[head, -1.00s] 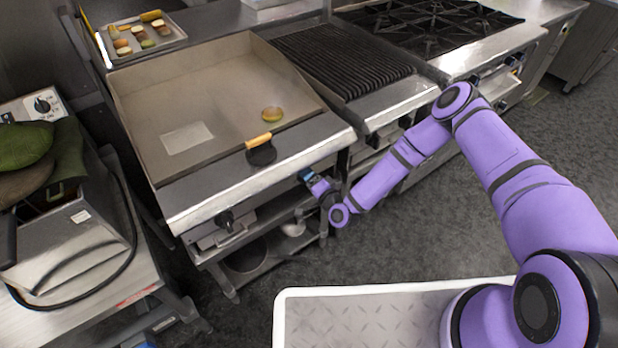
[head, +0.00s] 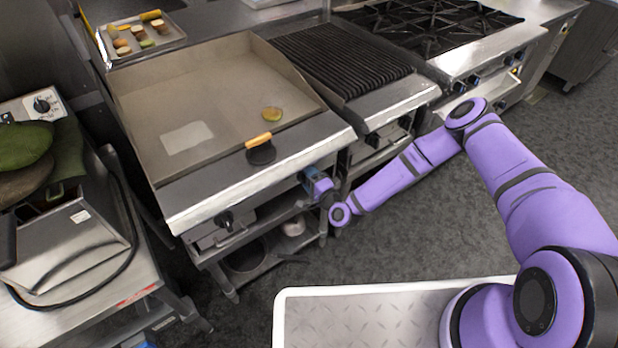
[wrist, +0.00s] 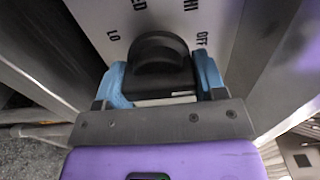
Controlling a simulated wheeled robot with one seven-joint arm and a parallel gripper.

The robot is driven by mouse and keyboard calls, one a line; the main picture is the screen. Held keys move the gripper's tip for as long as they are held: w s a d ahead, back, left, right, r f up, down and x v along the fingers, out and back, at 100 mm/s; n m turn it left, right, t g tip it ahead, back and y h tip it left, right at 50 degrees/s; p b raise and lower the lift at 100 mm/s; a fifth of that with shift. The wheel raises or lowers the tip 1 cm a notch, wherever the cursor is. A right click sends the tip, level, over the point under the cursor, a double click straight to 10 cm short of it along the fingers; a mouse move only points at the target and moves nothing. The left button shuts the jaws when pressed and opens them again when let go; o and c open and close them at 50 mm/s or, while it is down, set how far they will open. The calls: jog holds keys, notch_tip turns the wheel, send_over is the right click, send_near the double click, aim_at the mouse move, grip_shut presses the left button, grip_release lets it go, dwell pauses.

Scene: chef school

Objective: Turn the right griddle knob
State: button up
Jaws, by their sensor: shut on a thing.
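The griddle (head: 215,100) stands in the middle of the head view, with its control panel below the front edge. My gripper (head: 307,175) is at the right end of that panel and hides the right knob in this view. In the wrist view the right griddle knob (wrist: 160,55) is black and round with a raised grip. Blue fingers of my gripper (wrist: 162,88) sit on both sides of the knob, shut on it. The panel around it carries the marks LO, HI and OFF. The left griddle knob (head: 225,219) is black and free.
A charbroiler (head: 343,65) and a burner range (head: 430,25) stand to the right. A shelf with pans (head: 245,258) is below.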

jog(key=shift+f, duration=0.1)
jog(key=o, duration=0.9)
jog(key=v, duration=1.1)
